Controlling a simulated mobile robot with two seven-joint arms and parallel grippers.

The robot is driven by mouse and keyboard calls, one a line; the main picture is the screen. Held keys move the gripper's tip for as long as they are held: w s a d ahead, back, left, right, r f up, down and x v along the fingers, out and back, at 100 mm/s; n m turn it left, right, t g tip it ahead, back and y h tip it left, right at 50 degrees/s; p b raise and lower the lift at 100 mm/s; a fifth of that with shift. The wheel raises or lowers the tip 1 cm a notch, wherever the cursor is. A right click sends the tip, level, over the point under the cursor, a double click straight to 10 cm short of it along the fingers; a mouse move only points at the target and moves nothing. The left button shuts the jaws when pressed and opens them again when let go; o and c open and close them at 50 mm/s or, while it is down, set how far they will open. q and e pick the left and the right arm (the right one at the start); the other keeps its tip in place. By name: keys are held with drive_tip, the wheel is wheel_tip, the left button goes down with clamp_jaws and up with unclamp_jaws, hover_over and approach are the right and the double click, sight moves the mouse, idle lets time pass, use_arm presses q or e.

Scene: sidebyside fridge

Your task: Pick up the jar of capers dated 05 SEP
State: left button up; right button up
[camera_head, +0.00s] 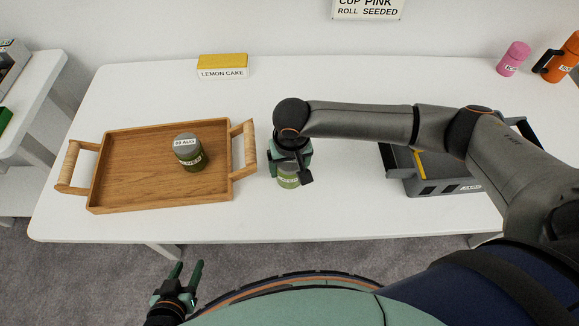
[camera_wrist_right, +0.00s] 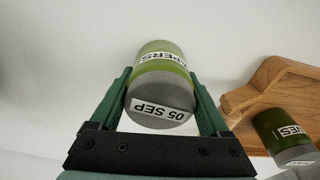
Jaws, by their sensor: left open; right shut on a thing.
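A green jar with a grey lid labelled 05 SEP (camera_wrist_right: 160,95) is between the fingers of my right gripper (camera_wrist_right: 163,100), which is shut on it; its side label reads as capers, partly cut off. In the head view this jar (camera_head: 288,179) is beneath my right gripper (camera_head: 290,165), beside the tray's right handle, and mostly hidden by the gripper. I cannot tell whether it touches the table. My left gripper (camera_head: 181,283) is open and empty, low in front of the table's front edge.
A wooden tray (camera_head: 120,165) holds another green jar (camera_head: 189,153) with a grey lid, dated AUG. A yellow-topped lemon cake box (camera_head: 223,67) stands behind. A dark grey device (camera_head: 440,180) is at right; pink (camera_head: 513,58) and orange (camera_head: 565,58) containers stand far right.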

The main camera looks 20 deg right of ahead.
clamp_jaws()
idle(0.3)
drive_tip(key=shift+r, duration=0.1)
